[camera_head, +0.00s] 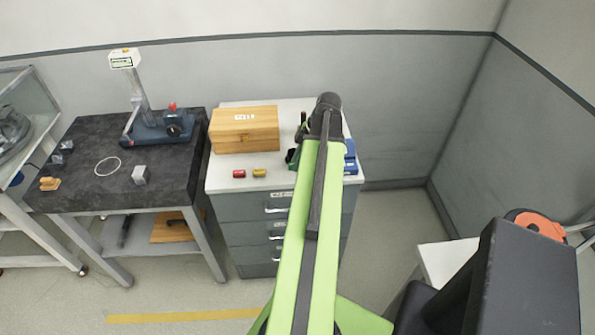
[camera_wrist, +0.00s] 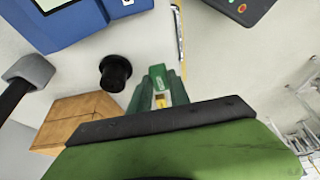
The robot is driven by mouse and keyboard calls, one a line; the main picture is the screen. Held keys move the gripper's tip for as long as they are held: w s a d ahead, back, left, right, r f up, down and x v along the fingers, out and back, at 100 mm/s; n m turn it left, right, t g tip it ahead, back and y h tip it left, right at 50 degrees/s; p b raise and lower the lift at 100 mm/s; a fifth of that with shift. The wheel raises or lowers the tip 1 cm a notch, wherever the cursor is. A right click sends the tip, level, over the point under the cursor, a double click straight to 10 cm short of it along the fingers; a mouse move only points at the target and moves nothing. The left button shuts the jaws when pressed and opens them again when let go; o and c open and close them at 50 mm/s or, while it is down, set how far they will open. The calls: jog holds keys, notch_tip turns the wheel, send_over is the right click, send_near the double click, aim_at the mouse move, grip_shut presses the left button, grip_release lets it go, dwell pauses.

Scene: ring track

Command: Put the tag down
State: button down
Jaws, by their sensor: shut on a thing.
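My gripper (camera_wrist: 158,88) shows its green fingers in the wrist view, over a pale surface. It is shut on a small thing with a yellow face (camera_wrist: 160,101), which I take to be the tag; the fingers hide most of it. In the head view my arm hides most of the gripper, and only a green part (camera_head: 292,157) shows over the drawer cabinet's white top (camera_head: 223,182). I cannot tell whether the held thing touches the surface.
On the cabinet stand a wooden box (camera_head: 244,130), a small red piece (camera_head: 239,174), a small yellow piece (camera_head: 259,173) and a blue thing (camera_head: 351,160). A black cylinder (camera_wrist: 115,73) is near my fingers. A dark table (camera_head: 95,190) stands left, with a measuring stand (camera_head: 150,125).

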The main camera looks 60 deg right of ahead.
notch_tip(320, 180, down, 4)
jog(key=b, duration=0.4)
jog(key=shift+f, duration=0.15)
jog(key=shift+r+p, duration=0.25)
jog(key=shift+p, duration=0.05)
jog(key=shift+f, duration=0.2)
jog(key=c, duration=1.2)
grip_release()
jog(key=shift+c, duration=0.2)
jog(key=shift+r, duration=0.1)
jog(key=p+v, duration=1.1)
jog(key=v, duration=0.1)
